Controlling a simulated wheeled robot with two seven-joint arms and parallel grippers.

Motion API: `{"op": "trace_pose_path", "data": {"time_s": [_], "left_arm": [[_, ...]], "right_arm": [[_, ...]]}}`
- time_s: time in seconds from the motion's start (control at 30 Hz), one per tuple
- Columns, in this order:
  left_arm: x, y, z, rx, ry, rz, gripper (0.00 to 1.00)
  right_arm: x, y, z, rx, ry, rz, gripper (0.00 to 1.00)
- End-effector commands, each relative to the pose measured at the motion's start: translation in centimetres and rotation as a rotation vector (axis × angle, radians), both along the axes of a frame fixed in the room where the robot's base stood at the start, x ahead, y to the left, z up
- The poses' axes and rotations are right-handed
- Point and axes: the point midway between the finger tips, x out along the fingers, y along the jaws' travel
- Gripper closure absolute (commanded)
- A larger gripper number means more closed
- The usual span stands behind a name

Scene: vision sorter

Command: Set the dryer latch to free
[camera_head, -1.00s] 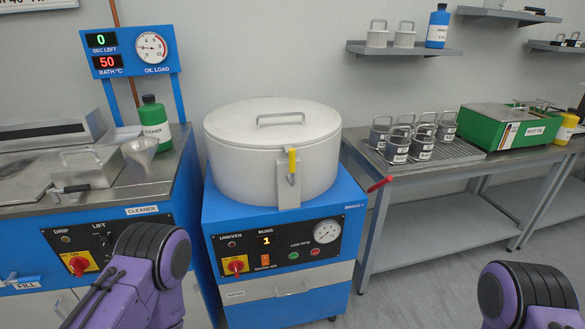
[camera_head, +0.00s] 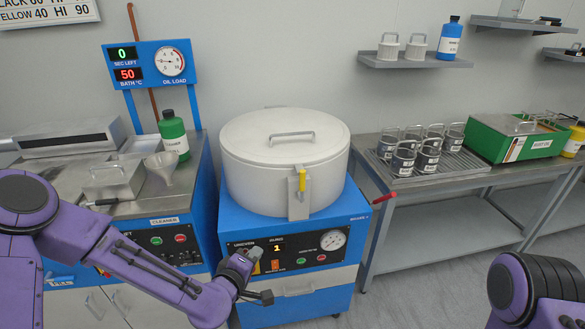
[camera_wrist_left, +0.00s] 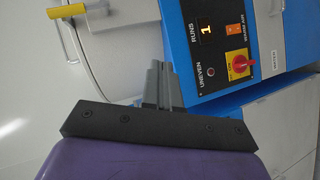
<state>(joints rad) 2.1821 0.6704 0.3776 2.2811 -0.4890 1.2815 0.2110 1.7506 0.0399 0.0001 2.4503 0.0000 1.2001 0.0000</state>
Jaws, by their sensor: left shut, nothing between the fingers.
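The dryer (camera_head: 284,155) is a white drum with a closed lid on a blue cabinet. Its latch (camera_head: 302,181) has a yellow grip that stands upright at the drum's front, above a grey metal plate. The yellow grip also shows at the upper left of the left wrist view (camera_wrist_left: 54,13). My left gripper (camera_head: 247,258) is shut and empty in front of the dryer's control panel, below and left of the latch and apart from it. Its closed fingers (camera_wrist_left: 158,84) show in the left wrist view. They hide the panel's red knob in the head view. My right gripper is out of view.
The panel's red knob (camera_wrist_left: 243,64) is beside my left fingers in the wrist view. A cleaner bench (camera_head: 180,200) with a green bottle (camera_head: 173,136) stands left. A metal table (camera_head: 440,205) with several labelled pots and a red handle (camera_head: 385,197) stands right.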

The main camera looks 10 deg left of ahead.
Motion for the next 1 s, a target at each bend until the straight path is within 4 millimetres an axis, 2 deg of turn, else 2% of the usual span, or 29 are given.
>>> {"op": "trace_pose_path", "data": {"time_s": [0.03, 0.1, 0.2, 0.37, 0.8, 0.9, 1.0], "left_arm": [[2.0, 0.1, 4.7, -0.079, -0.104, 0.014, 1.00], [3.8, -0.1, 8.8, -0.182, -0.229, 0.010, 1.00], [4.5, -1.0, 10.7, -0.278, -0.314, -0.028, 1.00], [5.5, -1.2, 10.8, -0.313, -0.307, -0.022, 1.00], [14.5, -3.2, 10.8, -0.309, -0.303, -0.022, 1.00], [15.3, -4.9, 10.9, -0.310, -0.302, -0.026, 1.00], [15.9, -5.8, 10.8, -0.310, -0.302, -0.024, 1.00]], "right_arm": [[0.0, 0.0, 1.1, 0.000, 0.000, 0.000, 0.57], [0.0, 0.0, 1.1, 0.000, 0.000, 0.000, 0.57], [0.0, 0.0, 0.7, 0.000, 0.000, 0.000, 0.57], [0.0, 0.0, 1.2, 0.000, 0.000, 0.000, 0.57], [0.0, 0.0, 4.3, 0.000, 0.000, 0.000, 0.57], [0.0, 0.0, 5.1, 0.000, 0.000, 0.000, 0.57], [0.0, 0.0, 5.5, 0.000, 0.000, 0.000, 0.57]]}}
